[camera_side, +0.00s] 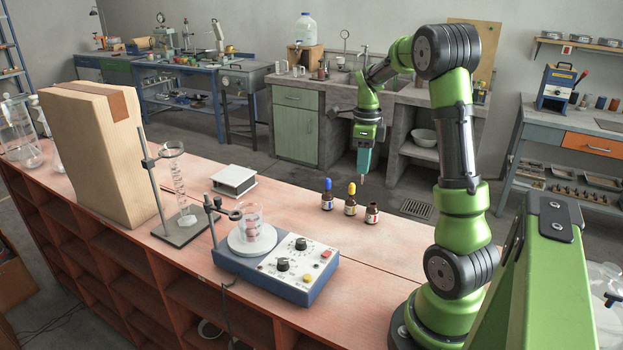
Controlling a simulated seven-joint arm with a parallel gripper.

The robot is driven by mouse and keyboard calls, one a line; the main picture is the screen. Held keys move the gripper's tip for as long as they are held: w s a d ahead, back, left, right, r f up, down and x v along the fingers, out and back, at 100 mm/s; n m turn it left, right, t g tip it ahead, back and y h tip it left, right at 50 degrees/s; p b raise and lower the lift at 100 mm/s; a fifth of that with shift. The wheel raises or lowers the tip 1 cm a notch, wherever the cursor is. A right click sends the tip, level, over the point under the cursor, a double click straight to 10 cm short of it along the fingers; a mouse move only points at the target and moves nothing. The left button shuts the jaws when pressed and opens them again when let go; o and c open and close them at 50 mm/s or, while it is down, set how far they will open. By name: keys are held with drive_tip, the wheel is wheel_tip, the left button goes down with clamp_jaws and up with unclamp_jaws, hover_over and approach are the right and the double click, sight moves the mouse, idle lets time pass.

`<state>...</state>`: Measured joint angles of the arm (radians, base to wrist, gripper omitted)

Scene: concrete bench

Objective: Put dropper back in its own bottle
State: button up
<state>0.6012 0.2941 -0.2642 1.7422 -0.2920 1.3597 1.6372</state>
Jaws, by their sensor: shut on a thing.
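My gripper (363,168) is shut on the dropper (362,181) and holds it above the bench, point down. Only the thin lower end of the dropper shows below the teal fingers; its top is hidden. Three small brown bottles stand in a row beneath and around it. The left bottle (327,203) has a blue top and the middle bottle (350,208) has a yellow top. The right bottle (372,215) has no dropper in it and its neck is open. In this view the dropper tip appears above and slightly left of the open bottle, apart from it.
A blue hotplate stirrer (277,268) with a glass beaker (251,222) stands left of the bottles. The reddish benchtop (290,205) near the bottles is clear.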

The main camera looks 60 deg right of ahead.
sight(372, 213)
drive_tip(key=s+d+f, duration=0.1)
drive_tip(key=s+f, duration=0.2)
drive_tip(key=f, duration=0.2)
drive_tip(key=shift+d+f, duration=0.3)
drive_tip(key=shift+d, duration=0.1)
drive_tip(key=shift+f, duration=1.05)
idle(0.7)
drive_tip(key=shift+f, duration=1)
drive_tip(key=o, duration=1.1)
drive_tip(key=shift+r, duration=0.15)
